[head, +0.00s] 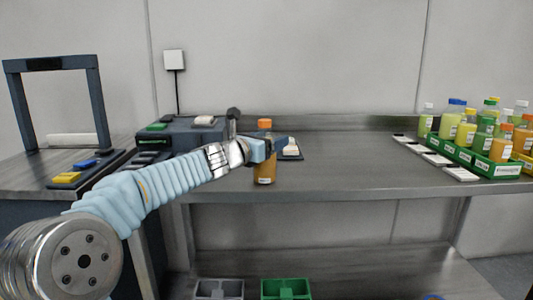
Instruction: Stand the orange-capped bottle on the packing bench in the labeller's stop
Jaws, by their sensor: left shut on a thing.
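The orange-capped bottle (265,175) with amber contents is upright in the head view, at the front left part of the metal bench (340,181). My left gripper (268,149) is shut around its upper body, below the cap. I cannot tell whether its base touches the bench top. A dark machine (180,134) with a green button and a pale roll stands to the left behind my arm; it may be the labeller. My forearm hides part of its front, and I cannot make out a stop. My right gripper is not in view.
A small dark device with a white top (291,149) sits just right of the bottle. A green crate (470,152) of several bottles and several white cards (437,159) are at the right. The bench middle is clear. A dark frame (102,105) stands at the left.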

